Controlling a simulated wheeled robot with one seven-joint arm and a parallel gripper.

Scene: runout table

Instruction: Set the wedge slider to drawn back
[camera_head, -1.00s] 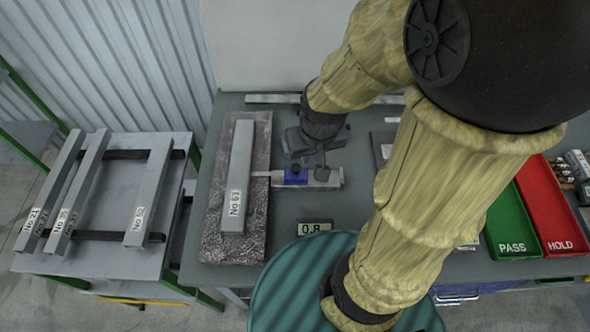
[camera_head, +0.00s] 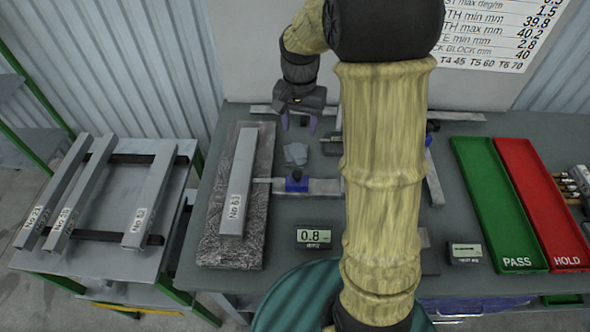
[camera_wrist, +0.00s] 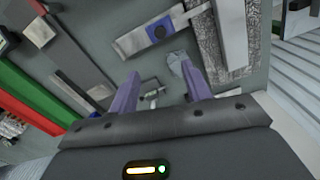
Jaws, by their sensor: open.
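A small blue block with a dark knob (camera_head: 297,182), which looks like the wedge slider, sits on a light grey rail (camera_head: 326,187) on the table. A thin strip reaches left from it to the grey bar with a number label (camera_head: 237,185). The wrist view also shows the blue block (camera_wrist: 157,33) on its rail, beyond my fingers. My gripper (camera_head: 299,122) is open and empty, behind the rail toward the wall. Its two purple fingers (camera_wrist: 160,88) are apart and touch nothing visible. A grey faceted piece (camera_head: 295,154) lies between the gripper and the rail.
The bar lies on a rough dark slab (camera_head: 212,240). A small display reading 0.8 (camera_head: 314,237) stands in front of the rail. Green PASS (camera_head: 515,262) and red HOLD (camera_head: 565,261) trays are at right. A rack of bars (camera_head: 92,257) is at left. My arm hides the table's middle.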

